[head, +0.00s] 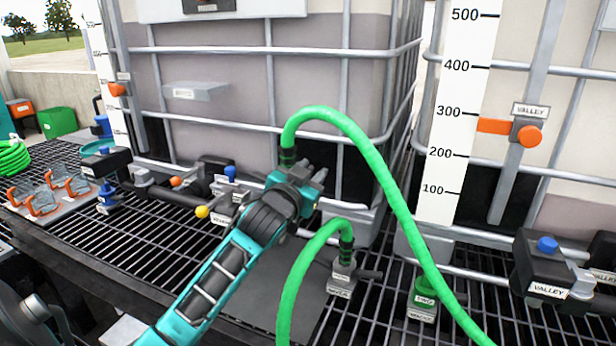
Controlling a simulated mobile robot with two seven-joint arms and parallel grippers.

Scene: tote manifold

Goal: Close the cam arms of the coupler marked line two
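My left gripper (314,176) is in the middle of the view, beside the dark end of a green hose (340,120). The gripper's body hides what lies below that hose end, and I cannot tell whether its fingers are apart or closed on anything. A second green hose (308,262) ends in a dark fitting on a grey coupler (342,272) with a small label and a side arm. A green coupler (424,292) with a label stands to its right on the grating. The labels are too small to read for line two. My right gripper is not in view.
Two caged totes stand behind; the right one has a level scale (460,110) and an orange marker (530,135). A black valve (545,265) marked VALLEY is at right. Another valve (105,160) and orange-handled clamps (42,202) are at left. Dark grating (130,250) lies open in front.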

